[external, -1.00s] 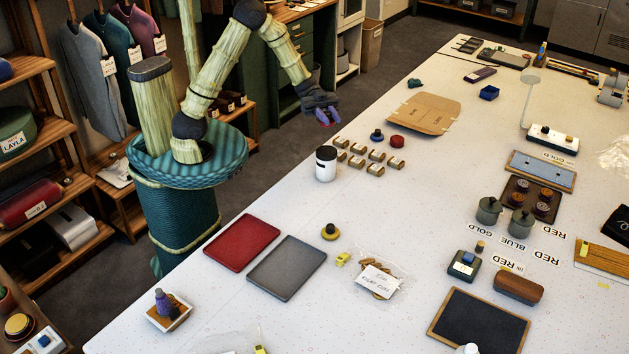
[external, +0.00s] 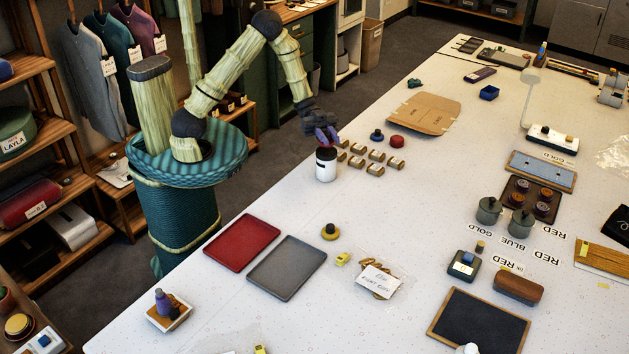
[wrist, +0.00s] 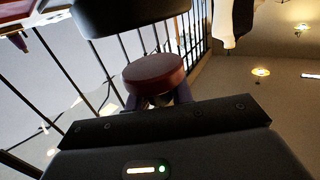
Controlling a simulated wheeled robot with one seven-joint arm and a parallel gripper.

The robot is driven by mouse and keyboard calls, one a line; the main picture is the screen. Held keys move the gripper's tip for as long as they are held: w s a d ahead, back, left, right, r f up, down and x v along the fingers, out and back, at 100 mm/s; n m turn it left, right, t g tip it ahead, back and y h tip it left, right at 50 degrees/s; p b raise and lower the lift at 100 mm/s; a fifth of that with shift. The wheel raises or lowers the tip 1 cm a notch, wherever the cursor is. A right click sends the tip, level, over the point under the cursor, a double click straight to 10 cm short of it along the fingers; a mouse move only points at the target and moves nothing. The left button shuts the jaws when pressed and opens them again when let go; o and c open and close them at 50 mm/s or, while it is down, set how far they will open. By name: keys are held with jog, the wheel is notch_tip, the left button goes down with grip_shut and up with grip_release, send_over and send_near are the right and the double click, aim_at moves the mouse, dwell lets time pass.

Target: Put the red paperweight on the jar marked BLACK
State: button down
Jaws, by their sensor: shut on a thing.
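My gripper (external: 326,138) is shut on the red paperweight, a round dark red disc (wrist: 155,74) that sits between the purple fingers in the wrist view. In the external view the fingers mostly hide it. The gripper hangs right over a white jar with a black lid (external: 326,168), near the table's left edge. The fingertips are close to the lid; I cannot tell whether the paperweight touches it. Any lettering on the jar is too small to read.
Several small tan blocks (external: 376,169) lie just right of the jar. A blue-topped knob (external: 377,135) and a red one (external: 397,141) stand behind them. A red tray (external: 242,243) lies nearer the front.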

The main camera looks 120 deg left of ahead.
jog(key=shift+f, duration=1.35)
jog(key=shift+f, duration=0.2)
jog(key=c, duration=1.2)
grip_release()
jog(key=shift+r, duration=0.2)
jog(key=b+v, duration=0.2)
jog(key=v, duration=1)
